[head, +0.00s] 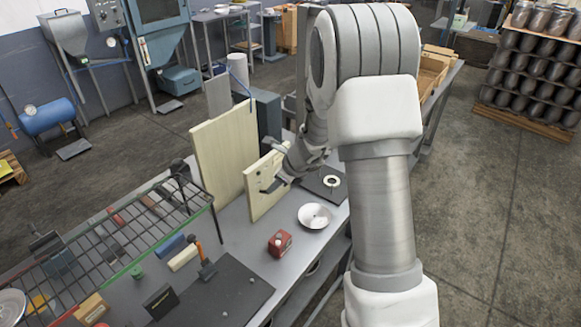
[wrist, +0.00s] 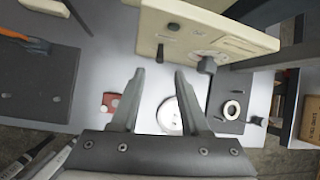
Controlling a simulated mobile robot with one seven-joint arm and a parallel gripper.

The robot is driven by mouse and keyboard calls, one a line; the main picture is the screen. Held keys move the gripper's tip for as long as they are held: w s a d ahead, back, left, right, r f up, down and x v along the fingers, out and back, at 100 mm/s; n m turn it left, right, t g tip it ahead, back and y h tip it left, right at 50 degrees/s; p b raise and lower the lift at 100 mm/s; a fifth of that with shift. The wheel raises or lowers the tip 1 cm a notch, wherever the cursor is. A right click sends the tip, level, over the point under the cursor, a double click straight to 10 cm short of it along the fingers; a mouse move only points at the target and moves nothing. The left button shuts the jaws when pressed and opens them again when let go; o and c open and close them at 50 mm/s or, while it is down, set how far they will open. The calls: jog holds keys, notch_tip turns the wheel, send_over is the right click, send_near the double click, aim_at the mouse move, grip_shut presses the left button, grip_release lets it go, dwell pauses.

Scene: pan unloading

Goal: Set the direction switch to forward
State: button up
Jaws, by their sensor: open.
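A cream panel (head: 258,190) stands upright on the grey bench and carries dark controls. In the wrist view the panel (wrist: 225,25) shows a small black lever (wrist: 160,52), a round black button (wrist: 173,27) and a larger black knob (wrist: 207,65). Which of these is the direction switch I cannot tell, as any markings are too small to read. My gripper (wrist: 161,72) is open and empty, its fingertips just below the small lever in the picture. In the head view my gripper (head: 276,183) is close in front of the panel and hides part of it.
A shallow metal dish (head: 315,215) and a red box (head: 280,243) sit on the bench near the panel. A dark plate with a ring (head: 332,182) lies to the right. A taller cream board (head: 222,150) and a wire rack (head: 115,240) stand to the left.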

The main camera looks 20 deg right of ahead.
jog(key=p+v, duration=0.1)
jog(key=v, duration=1)
jog(key=shift+w, duration=0.1)
jog(key=s+a+r+n+b, duration=0.1)
jog(key=s+a+r+n, duration=0.25)
jog(key=s+n, duration=0.3)
jog(key=s+a+r+n+b, duration=0.2)
jog(key=s+a+r+n, duration=0.1)
jog(key=s+r+n, duration=0.3)
jog(key=s+d+n+h+b, duration=0.2)
jog(key=s+n+h, duration=0.1)
jog(key=s+n, duration=1.1)
jog(key=shift+f+n+g, duration=0.25)
jog(key=shift+n+g, duration=0.05)
jog(key=shift+n, duration=0.05)
